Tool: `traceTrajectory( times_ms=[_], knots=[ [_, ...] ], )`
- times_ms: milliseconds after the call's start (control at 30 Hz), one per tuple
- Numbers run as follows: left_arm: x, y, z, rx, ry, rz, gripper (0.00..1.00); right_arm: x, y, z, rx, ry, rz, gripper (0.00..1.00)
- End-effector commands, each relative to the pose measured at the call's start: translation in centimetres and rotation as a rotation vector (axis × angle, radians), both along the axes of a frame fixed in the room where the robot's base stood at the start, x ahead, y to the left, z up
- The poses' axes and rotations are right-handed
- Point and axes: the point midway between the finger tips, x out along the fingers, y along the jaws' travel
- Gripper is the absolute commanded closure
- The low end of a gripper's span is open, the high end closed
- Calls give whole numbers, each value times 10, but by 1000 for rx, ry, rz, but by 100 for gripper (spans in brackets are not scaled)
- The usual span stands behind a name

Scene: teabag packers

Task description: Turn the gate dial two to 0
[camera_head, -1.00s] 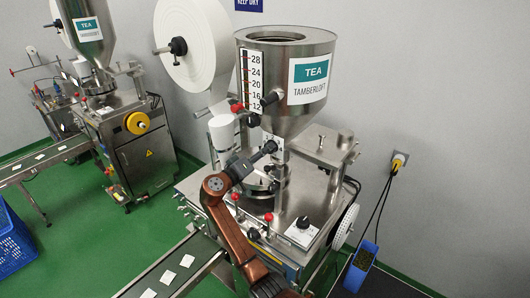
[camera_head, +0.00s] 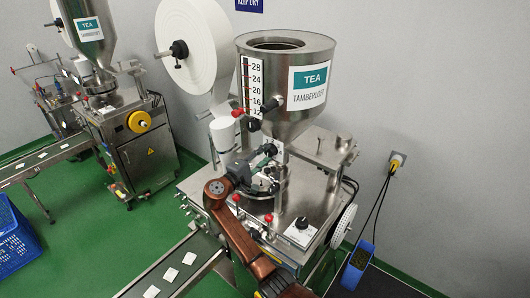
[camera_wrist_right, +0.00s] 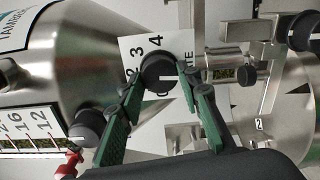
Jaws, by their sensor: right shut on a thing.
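The dial is a round black knob (camera_wrist_right: 158,75) on a white plate (camera_wrist_right: 186,50) with the figures 2, 3 and 4 visible. The plate's other figures and the knob's pointer are hidden or unclear, so I cannot read the setting. My right gripper (camera_wrist_right: 160,84) has its green fingers on either side of the knob and is shut on it. In the head view, my right gripper (camera_head: 266,154) is at the dial just below the steel hopper (camera_head: 275,111) of the near tea machine. My left gripper is not in view.
A black side knob (camera_wrist_right: 88,126) and a red pointer (camera_wrist_right: 68,163) by the hopper scale are close to my fingers. A white paper reel (camera_head: 200,45) stands behind left. A white dial plate (camera_head: 299,233) and several red-tipped levers are on the machine top.

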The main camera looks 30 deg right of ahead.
Motion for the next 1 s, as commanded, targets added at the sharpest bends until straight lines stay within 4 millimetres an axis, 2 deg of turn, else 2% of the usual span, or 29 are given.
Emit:
traceTrajectory(
  times_ms=[300, 800, 833, 1000],
  knots=[
    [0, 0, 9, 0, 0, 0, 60, 0, 0, 0, -40, 99, 1, 92],
    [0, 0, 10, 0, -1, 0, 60, 0, 0, -1, -47, 117, 1, 92],
    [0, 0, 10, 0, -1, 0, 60, 0, 0, -1, -47, 117, 1, 68],
    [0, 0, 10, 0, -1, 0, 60, 0, 0, -1, -48, 116, 1, 56]
  ],
)
